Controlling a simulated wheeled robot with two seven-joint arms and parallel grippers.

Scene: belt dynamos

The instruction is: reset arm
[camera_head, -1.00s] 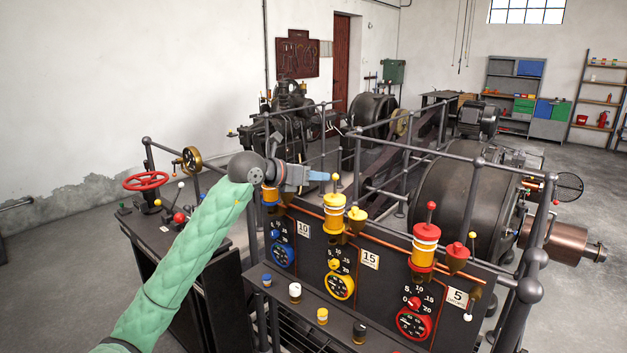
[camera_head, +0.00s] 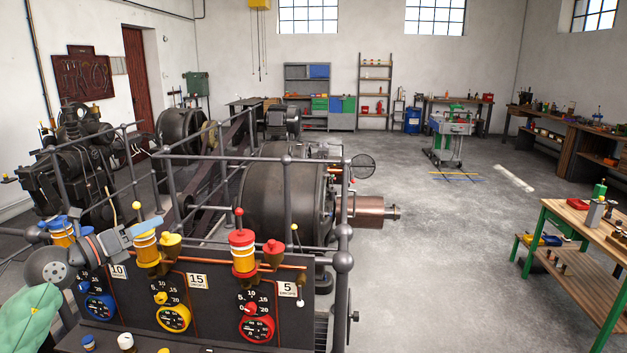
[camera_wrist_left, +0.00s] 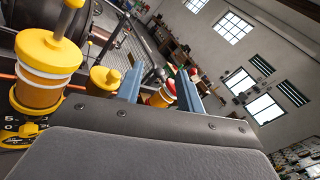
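My left gripper (camera_head: 150,226) is at the lower left of the head view, beside the top of the yellow oiler (camera_head: 147,250) on the control panel (camera_head: 208,320). In the left wrist view, its two blue-grey fingers (camera_wrist_left: 160,72) stand apart with nothing held between them. The yellow oiler shows large at the left there (camera_wrist_left: 47,62). The red-topped oiler (camera_head: 242,255) shows beyond the fingers in the wrist view (camera_wrist_left: 161,97). The blue-topped oiler (camera_head: 60,232) is partly hidden behind my left arm. My right gripper is in neither view.
Grey railings (camera_head: 287,200) rise behind the panel, around a large dark dynamo (camera_head: 275,205). Small knobs (camera_head: 126,341) sit on the front ledge. A wooden workbench (camera_head: 580,222) with green legs stands at the right. Open floor (camera_head: 440,250) lies between.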

